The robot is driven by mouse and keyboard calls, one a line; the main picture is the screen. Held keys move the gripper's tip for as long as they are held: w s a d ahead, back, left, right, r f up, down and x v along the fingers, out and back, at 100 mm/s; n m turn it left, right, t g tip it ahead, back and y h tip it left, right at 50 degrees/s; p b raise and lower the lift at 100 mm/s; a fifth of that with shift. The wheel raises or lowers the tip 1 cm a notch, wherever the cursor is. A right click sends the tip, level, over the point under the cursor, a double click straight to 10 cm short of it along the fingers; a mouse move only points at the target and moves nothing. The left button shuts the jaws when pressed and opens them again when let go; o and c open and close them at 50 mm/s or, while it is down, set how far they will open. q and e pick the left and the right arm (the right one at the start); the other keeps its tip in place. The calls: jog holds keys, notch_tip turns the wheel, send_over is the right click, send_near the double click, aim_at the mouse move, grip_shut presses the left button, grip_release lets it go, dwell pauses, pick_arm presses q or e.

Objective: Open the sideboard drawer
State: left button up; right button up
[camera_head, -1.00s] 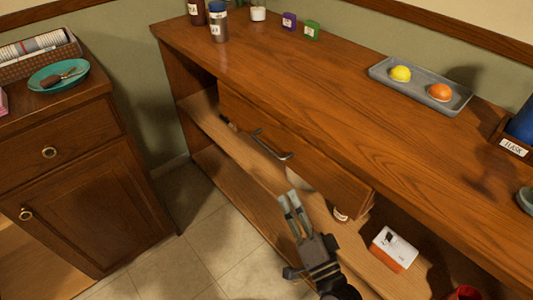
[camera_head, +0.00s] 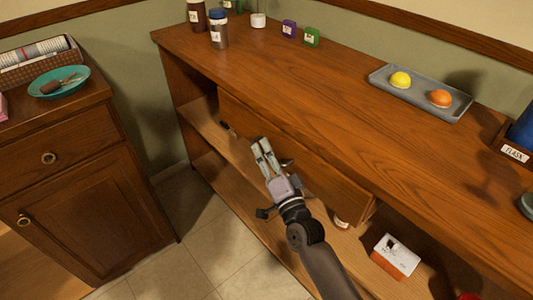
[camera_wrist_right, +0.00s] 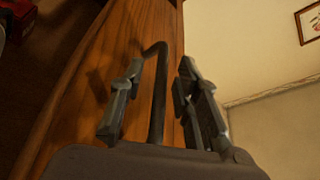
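The sideboard (camera_head: 380,130) is brown wood with a long top. Its drawer (camera_head: 335,184) has a plain wooden front under the top and looks shut. The drawer's dark metal handle (camera_head: 287,163) is mostly hidden behind my right gripper in the head view. My right gripper (camera_head: 260,142) is in front of the drawer, at the handle. In the right wrist view, the handle (camera_wrist_right: 158,95) runs between the two fingers of the right gripper (camera_wrist_right: 160,66). The fingers are open, with a visible gap on each side of the bar. My left gripper is not in view.
An open shelf (camera_head: 205,122) below the drawer holds a white and orange box (camera_head: 396,256). Bottles, small boxes and a grey tray (camera_head: 420,93) with yellow and orange items stand on top. A separate cabinet (camera_head: 75,190) stands left, with floor between.

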grip_shut()
dwell(0.4)
dwell(0.5)
